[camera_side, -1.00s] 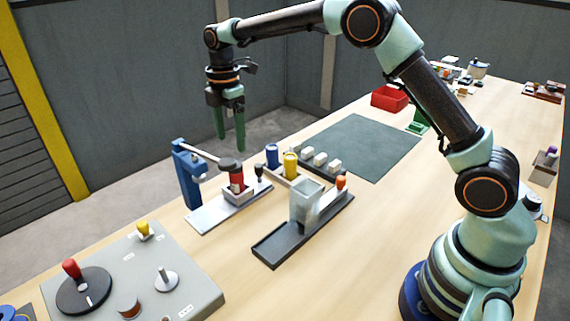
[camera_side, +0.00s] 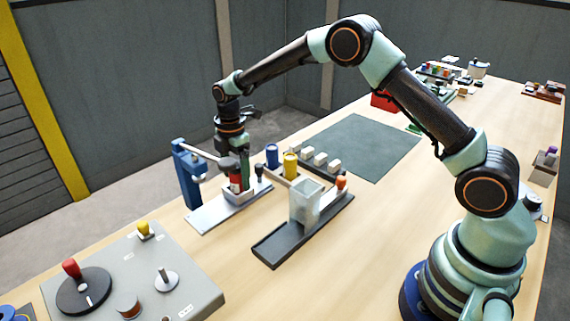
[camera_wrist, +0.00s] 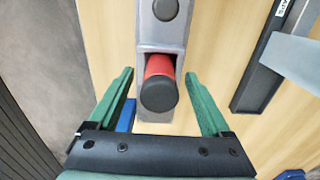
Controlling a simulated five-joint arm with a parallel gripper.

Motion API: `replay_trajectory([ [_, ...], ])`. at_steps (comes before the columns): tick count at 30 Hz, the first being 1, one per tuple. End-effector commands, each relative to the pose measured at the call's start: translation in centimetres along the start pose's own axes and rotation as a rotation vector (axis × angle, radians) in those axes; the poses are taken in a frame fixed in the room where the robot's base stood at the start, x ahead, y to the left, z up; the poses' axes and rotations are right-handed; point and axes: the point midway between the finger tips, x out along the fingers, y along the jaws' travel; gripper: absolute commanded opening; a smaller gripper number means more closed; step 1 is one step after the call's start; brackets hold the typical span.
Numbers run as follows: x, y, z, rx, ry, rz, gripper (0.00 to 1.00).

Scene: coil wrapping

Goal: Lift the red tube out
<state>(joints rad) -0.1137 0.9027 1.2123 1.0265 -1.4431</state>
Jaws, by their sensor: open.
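The red tube (camera_side: 236,182) stands in a pale holder (camera_side: 240,195) on a grey base strip. In the wrist view the red tube (camera_wrist: 159,66) sits in a slot, with a dark round end (camera_wrist: 159,94) facing the camera. My gripper (camera_side: 237,176) is open and lowered over it, pointing down. In the wrist view my gripper's (camera_wrist: 159,74) green fingers are on either side of the tube, with gaps showing. The side view hides part of the tube behind the fingers.
A blue post (camera_side: 187,174) with a rod reaching toward the tube's top stands close on the left. A black knob (camera_side: 259,170), blue cylinder (camera_side: 272,156) and yellow cylinder (camera_side: 290,165) stand to the right.

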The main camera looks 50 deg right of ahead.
Motion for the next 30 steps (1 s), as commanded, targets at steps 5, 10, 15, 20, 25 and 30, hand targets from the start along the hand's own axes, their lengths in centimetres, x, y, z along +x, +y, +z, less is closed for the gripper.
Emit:
replay_trajectory([
  [5,0.0,0.0,0.0,0.000,0.000,0.000,0.75],
  [10,0.0,0.0,0.0,0.000,0.000,0.000,0.10],
  [15,-0.1,0.0,0.0,0.000,0.000,0.001,0.00],
  [20,-0.2,0.1,0.0,0.000,0.000,0.001,0.00],
  [25,-1.2,0.1,0.0,0.000,0.000,0.002,0.00],
  [30,-3.8,0.2,0.0,0.000,0.001,0.006,0.00],
])
